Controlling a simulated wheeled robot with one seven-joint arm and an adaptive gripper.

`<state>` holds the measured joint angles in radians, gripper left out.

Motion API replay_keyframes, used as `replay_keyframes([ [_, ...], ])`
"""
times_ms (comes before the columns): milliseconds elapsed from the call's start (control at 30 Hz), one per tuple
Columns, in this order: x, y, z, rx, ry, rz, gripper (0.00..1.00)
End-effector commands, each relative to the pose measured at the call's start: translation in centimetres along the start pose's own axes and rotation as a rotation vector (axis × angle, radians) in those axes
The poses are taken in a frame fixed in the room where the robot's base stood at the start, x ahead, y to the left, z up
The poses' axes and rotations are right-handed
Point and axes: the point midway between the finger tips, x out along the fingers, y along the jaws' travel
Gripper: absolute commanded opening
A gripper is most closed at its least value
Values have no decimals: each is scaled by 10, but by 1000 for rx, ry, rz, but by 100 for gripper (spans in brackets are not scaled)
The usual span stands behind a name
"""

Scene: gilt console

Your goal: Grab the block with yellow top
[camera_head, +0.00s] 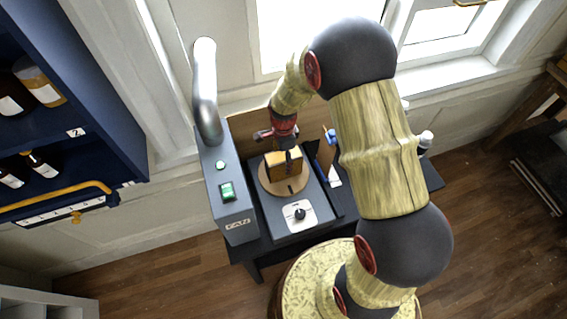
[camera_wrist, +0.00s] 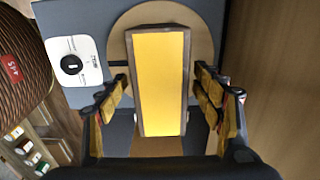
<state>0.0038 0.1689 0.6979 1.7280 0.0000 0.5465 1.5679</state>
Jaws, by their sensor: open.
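The block with a yellow top (camera_wrist: 159,80) lies on a round tan disc (camera_wrist: 205,42) in the wrist view, its long side running up the picture. In the head view the block (camera_head: 282,166) sits on the same disc (camera_head: 268,183), partly hidden by my gripper (camera_head: 288,152). In the wrist view my gripper (camera_wrist: 161,80) is open, with one finger left and one finger right of the block. Gaps show between both fingers and the block's sides. Its height above the disc is hard to tell.
The disc is on a dark grey machine (camera_head: 278,221) with a white dial plate (camera_head: 299,215). A grey column with green buttons (camera_head: 228,191) and a silver cylinder (camera_head: 205,92) stand to its left. Blue and white items (camera_head: 333,177) lie to the right. A wooden panel (camera_head: 245,124) stands behind.

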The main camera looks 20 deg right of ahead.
Motion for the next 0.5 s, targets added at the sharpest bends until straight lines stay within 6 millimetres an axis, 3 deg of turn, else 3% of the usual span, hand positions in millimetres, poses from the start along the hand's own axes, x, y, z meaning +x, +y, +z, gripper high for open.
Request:
replay_keyframes([
  [200,28,0,0,-1,0,2,67],
  [500,33,-1,0,-1,0,0,67],
])
